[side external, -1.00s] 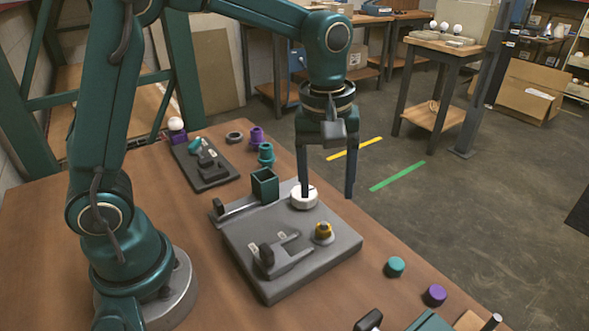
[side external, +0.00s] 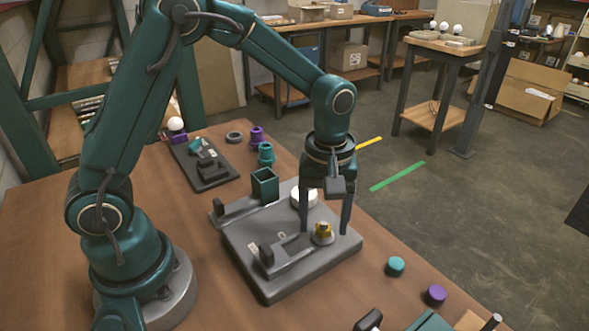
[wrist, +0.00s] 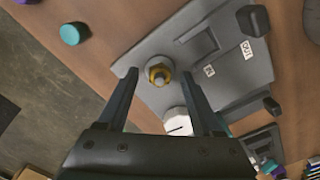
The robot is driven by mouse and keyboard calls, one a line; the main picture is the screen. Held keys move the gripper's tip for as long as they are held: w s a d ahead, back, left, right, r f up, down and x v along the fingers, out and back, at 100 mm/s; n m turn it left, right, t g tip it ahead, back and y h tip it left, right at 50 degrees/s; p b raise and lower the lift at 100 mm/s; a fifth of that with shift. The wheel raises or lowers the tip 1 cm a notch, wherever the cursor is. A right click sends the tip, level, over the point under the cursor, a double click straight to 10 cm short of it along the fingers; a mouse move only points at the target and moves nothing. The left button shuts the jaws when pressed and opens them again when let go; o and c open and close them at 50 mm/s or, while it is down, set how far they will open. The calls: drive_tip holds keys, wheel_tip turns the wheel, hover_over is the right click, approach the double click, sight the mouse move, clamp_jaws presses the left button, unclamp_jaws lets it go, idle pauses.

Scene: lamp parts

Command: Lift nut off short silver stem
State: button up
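My gripper (side external: 324,233) points down with a finger on each side of the nut. In the wrist view my gripper (wrist: 159,72) is open, with visible gaps between both fingers and the nut. The exact fingertip height is hard to tell.
A white round part (side external: 304,196) stands just behind the nut, close to my fingers. Teal (side external: 395,266) and purple (side external: 434,295) caps lie on the table at right.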

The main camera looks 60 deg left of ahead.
clamp_jaws()
drive_tip(key=c, duration=0.6)
unclamp_jaws()
clamp_jaws()
drive_tip(key=shift+r, duration=0.85)
drive_tip(key=shift+r, duration=1.5)
drive_tip(key=shift+r, duration=0.1)
drive_tip(key=shift+r, duration=1.9)
